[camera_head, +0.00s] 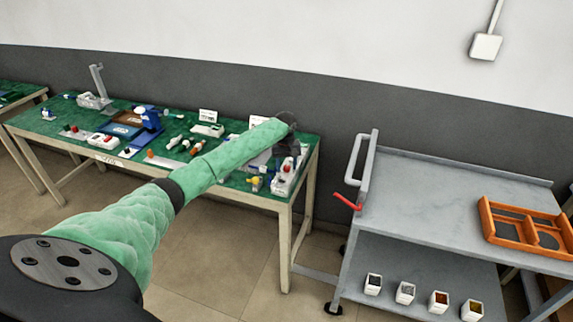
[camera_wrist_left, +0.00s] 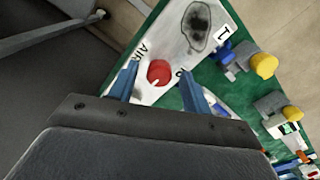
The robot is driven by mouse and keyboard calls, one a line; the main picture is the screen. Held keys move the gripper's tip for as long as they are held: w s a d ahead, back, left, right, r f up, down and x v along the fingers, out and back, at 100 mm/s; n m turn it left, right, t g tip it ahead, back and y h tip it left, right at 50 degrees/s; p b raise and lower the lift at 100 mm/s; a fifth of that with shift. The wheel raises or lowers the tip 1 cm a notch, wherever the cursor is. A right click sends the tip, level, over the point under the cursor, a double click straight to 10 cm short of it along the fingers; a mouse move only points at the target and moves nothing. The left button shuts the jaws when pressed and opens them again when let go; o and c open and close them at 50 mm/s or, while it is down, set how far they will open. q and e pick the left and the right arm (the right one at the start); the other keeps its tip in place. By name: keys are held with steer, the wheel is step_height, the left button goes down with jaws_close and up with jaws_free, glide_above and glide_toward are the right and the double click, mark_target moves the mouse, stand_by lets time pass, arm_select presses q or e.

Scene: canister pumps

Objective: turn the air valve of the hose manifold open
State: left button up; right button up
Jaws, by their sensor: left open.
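The hose manifold shows in the left wrist view as a white plate (camera_wrist_left: 180,45) with the printed word "Air" and a dark round patch. A red round knob (camera_wrist_left: 159,73), which looks like the air valve, stands on this plate. My left gripper (camera_wrist_left: 159,68) has its two blue fingers apart, one on each side of the knob. I cannot tell whether they touch it. In the head view the left gripper (camera_head: 288,158) is over the white manifold (camera_head: 283,184) at the table's right end, partly hiding it. My right gripper is out of view.
The green-topped table (camera_head: 228,174) carries several small parts and a blue device (camera_head: 149,118). Yellow-capped fittings (camera_wrist_left: 264,65) stand close to the manifold. A grey cart (camera_head: 430,190) with an orange tray (camera_head: 490,236) stands at the right, with a gap between it and the table.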

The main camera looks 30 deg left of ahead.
arm_select(q)
steer(key=c, duration=0.9)
steer(key=shift+c, duration=0.5)
